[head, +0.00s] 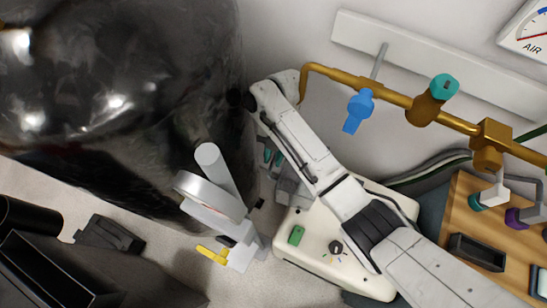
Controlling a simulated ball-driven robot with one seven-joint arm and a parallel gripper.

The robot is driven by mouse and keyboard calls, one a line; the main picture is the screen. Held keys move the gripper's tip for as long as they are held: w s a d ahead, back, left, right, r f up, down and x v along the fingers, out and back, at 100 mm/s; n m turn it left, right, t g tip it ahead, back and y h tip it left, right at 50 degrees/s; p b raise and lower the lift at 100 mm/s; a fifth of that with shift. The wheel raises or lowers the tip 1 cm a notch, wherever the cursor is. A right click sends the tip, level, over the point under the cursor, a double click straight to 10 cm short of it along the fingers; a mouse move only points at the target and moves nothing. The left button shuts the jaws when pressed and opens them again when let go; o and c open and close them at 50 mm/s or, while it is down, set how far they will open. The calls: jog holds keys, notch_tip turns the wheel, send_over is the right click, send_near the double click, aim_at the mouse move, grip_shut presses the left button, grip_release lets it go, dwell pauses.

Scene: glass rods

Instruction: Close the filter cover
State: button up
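I cannot tell for sure which part is the filter cover. The likeliest is a round, silver-rimmed part (208,194) on a pale grey fitting, left of centre in the head view. It sits tilted, with a grey cylinder (216,168) behind it. A yellow lever (212,255) sticks out at the fitting's lower left. My white arm reaches in from the lower right and bends back at the top. My gripper (272,157) seems to show as small teal tips right of the fitting, apart from it. My forearm hides much of it, so its opening is unclear.
A big glossy black vessel (120,100) fills the upper left. A brass pipe (390,97) with a blue valve (358,108) and a teal-capped valve (440,88) runs along the wall. A cream box (318,253) with a green switch lies under my arm. A wooden board (465,215) stands right.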

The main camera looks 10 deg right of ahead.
jog(key=shift+s+f, duration=0.1)
jog(key=shift+f, duration=0.15)
grip_shut()
dwell(0.4)
